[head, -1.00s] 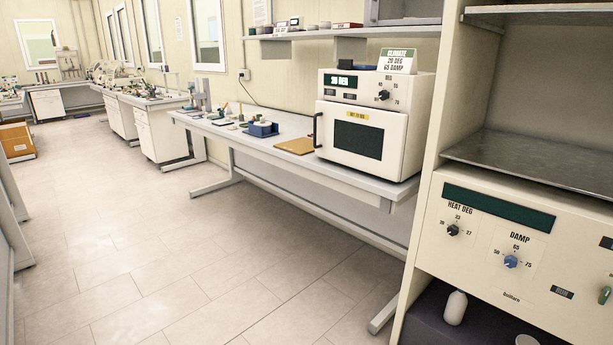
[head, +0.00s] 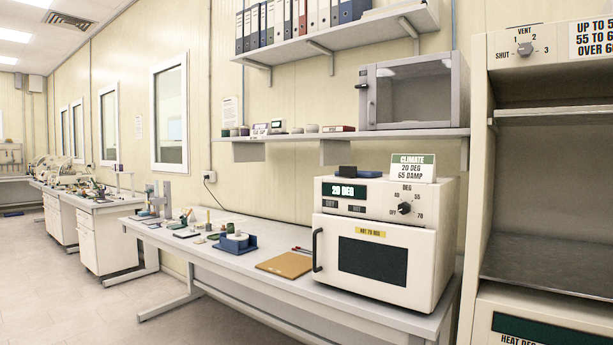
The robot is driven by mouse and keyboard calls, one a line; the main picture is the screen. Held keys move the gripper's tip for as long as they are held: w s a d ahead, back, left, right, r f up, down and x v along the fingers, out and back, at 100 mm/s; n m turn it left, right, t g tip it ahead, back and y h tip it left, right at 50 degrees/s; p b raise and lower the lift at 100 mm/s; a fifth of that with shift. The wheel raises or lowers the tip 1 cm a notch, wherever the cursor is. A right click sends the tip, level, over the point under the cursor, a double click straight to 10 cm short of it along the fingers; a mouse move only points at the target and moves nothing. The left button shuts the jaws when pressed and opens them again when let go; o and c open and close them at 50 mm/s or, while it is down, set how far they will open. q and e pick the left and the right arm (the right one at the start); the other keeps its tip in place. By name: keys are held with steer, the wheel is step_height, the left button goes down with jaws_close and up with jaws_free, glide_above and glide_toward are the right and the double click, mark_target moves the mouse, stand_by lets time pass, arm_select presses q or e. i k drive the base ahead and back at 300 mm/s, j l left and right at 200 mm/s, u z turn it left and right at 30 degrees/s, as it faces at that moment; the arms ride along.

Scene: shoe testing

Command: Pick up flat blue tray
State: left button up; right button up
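A dark blue block-like thing (head: 360,171) lies on top of the white oven (head: 385,243). Neither of my grippers is in view.
A tan board (head: 285,265) lies between tray and oven. Several small items stand along the bench. A wall shelf (head: 345,134) holds a grey glass-fronted cabinet (head: 412,91). A tall cream cabinet (head: 478,200) stands at right. The floor (head: 60,285) at left is clear.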

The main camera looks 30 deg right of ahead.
mark_target(351, 171)
steer(key=i+j+z, duration=0.1)
steer(key=i, duration=0.5)
steer(key=i+j+z, duration=0.15)
steer(key=i, duration=0.5)
steer(key=i+j+z, duration=0.15)
steer(key=i+z, duration=0.25)
steer(key=i+j+z, duration=0.25)
steer(key=i+z, duration=0.15)
